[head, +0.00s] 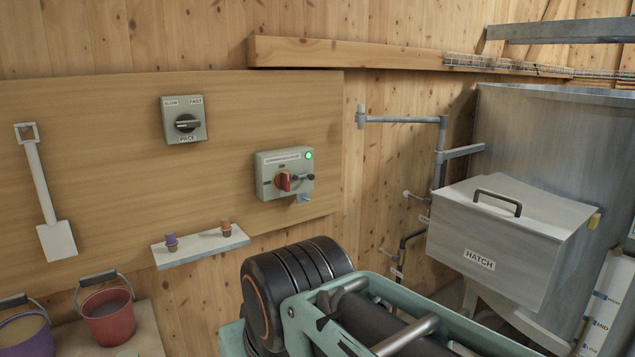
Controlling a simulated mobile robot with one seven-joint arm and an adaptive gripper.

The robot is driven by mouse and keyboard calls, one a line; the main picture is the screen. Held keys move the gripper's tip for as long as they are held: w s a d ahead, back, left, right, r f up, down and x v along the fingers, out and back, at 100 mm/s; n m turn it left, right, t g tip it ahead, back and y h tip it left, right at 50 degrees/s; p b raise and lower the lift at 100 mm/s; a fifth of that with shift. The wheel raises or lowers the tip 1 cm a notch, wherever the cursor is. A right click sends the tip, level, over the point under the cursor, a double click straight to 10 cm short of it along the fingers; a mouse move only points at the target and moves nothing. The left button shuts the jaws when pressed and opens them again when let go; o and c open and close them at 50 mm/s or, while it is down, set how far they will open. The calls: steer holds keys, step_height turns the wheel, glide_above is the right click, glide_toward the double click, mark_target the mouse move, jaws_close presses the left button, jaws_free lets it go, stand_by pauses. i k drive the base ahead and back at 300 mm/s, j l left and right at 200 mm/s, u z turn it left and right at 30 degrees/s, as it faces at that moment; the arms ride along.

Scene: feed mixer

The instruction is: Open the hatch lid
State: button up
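The hatch (503,244) is a grey metal box on the side of the large mixer at the right, with a label reading HATCH on its front. Its lid (535,205) lies shut on top and slopes down toward the front. A dark bar handle (497,202) stands up from the lid. Nothing touches the lid or handle. My gripper is not in view; only part of my arm shows at the bottom middle.
The mixer's metal wall (550,135) rises behind the hatch. Pipes (440,150) run left of it. A switch box (284,174) with a green light, a pace dial (185,121) and a small shelf (200,247) are on the wall. Buckets (108,315) stand lower left.

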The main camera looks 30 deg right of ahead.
mark_target(554, 217)
steer(key=z, duration=2.2)
steer(key=i+l+z, duration=0.4)
steer(key=i, duration=0.2)
steer(key=i+j, duration=0.15)
steer(key=i+l+z, duration=0.15)
